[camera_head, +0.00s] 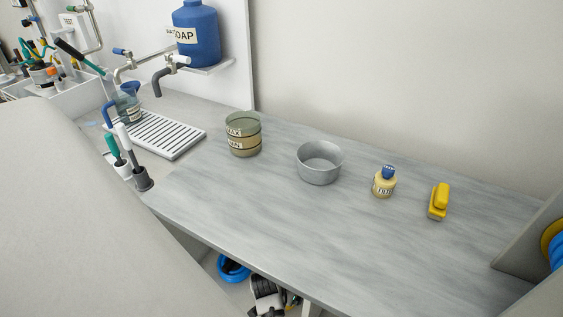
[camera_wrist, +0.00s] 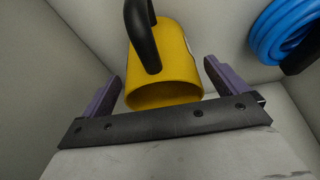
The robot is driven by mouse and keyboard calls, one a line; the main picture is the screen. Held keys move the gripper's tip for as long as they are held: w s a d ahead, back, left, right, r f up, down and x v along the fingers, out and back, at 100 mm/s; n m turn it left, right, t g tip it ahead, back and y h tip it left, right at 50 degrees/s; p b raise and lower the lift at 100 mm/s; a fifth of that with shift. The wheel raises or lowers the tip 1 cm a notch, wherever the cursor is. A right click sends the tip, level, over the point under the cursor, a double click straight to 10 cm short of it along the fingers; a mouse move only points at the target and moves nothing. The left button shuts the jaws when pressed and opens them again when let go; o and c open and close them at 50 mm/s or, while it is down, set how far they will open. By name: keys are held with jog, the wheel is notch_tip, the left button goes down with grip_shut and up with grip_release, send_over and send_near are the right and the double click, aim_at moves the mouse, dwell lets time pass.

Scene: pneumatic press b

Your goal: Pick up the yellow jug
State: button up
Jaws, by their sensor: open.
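The yellow jug (camera_wrist: 176,62) shows in the wrist view, with a black handle (camera_wrist: 142,35) on the side toward the camera. My gripper (camera_wrist: 165,85) is open. Its two purple fingers stand on either side of the jug's near end, and the jug lies between and beyond them. I cannot tell whether either finger touches it. In the head view neither the jug nor my gripper can be made out; a large pale surface fills the left foreground.
A coiled blue hose (camera_wrist: 284,30) lies right of the jug, inside pale walls. In the head view a grey counter (camera_head: 330,240) carries a green-brown jar (camera_head: 243,142), a grey pot (camera_head: 319,172), a small yellow bottle (camera_head: 383,185) and a yellow stapler-like item (camera_head: 439,201).

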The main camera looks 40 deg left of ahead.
jog(key=shift+w+f, duration=0.2)
jog(key=shift+f, duration=0.2)
jog(key=shift+c, duration=0.4)
jog(key=c, duration=1.2)
jog(key=shift+a+r, duration=0.1)
jog(key=shift+r, duration=0.05)
